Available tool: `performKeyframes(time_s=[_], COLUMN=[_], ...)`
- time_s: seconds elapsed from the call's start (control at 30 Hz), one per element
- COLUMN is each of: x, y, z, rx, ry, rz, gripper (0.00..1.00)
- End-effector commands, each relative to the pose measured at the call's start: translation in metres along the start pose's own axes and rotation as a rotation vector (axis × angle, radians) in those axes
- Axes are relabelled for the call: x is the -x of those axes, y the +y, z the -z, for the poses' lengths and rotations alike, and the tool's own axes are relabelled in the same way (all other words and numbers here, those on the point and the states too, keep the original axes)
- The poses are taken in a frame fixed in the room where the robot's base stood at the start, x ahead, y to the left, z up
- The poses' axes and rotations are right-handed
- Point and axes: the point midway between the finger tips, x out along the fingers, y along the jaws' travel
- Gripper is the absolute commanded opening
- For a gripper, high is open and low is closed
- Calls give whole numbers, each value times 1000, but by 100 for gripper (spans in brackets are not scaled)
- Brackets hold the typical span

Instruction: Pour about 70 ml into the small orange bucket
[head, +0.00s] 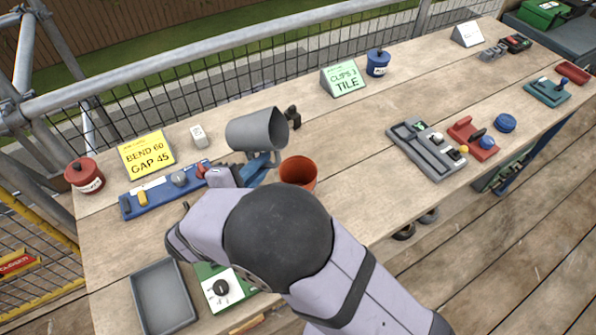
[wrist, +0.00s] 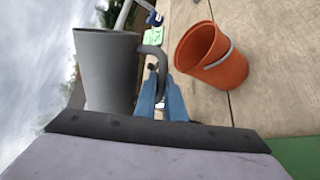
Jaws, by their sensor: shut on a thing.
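A grey jug (head: 256,131) is held in the air by my gripper (head: 262,165). In the head view its mouth faces right and it looks tilted. The blue fingers are shut on the jug's handle, which shows in the wrist view (wrist: 152,58). The jug body (wrist: 106,70) fills the left of the wrist view; its contents are hidden. The small orange bucket (head: 298,172) stands on the wooden table just right of my gripper, partly behind my arm. In the wrist view the bucket (wrist: 210,58) is apart from the jug, and no stream of liquid shows.
A grey tray (head: 162,297) lies at the front. A grey organiser (head: 425,150) is at the right. The table (head: 350,140) is clear beyond the bucket.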

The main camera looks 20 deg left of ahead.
Motion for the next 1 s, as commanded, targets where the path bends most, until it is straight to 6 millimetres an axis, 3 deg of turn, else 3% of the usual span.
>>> performKeyframes(time_s=[0.47, 1.0], x=[-6, -5], y=[-19, -18], z=[13, 11], rx=[-82, -104], ry=[27, 34], rz=[-3, -6], gripper=[0, 0])
